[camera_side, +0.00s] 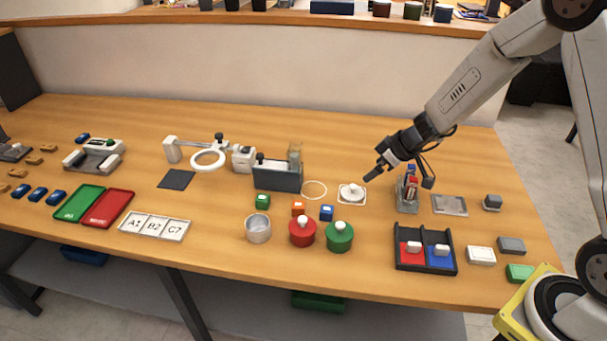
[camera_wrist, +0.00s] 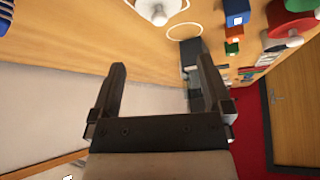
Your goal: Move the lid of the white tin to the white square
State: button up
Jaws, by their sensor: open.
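The white lid (camera_side: 351,191) with its round knob lies on the white square (camera_side: 343,201), whose edges show around it. The lid also shows at the top of the wrist view (camera_wrist: 158,8), partly cut off by the frame edge. The white tin (camera_side: 257,231) stands open, without a lid, at the front middle of the table. My gripper (camera_side: 398,180) is raised above the table, up and to the right of the lid, apart from it. Its two fingers are spread, with nothing between them in the wrist view (camera_wrist: 161,72).
Red (camera_side: 302,233) and green (camera_side: 340,238) lidded tins stand right of the white tin. Small green, orange and blue blocks (camera_side: 326,213) sit behind them. A grey stand (camera_side: 407,199) with upright items is close below my gripper. A dark divided tray (camera_side: 425,266) lies in front.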

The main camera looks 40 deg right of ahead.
jog(key=shift+v, duration=0.8)
jog(key=s+a+r+m+g+h, duration=0.1)
jog(key=s+a+r+m, duration=0.1)
jog(key=s, duration=0.6)
jog(key=s+a+r+m+g+h, duration=0.1)
jog(key=s+a, duration=0.3)
jog(key=s, duration=0.5)
jog(key=shift+s+r+m+g, duration=0.25)
jog(key=shift+r+m+g, duration=0.3)
jog(key=shift+g, duration=0.25)
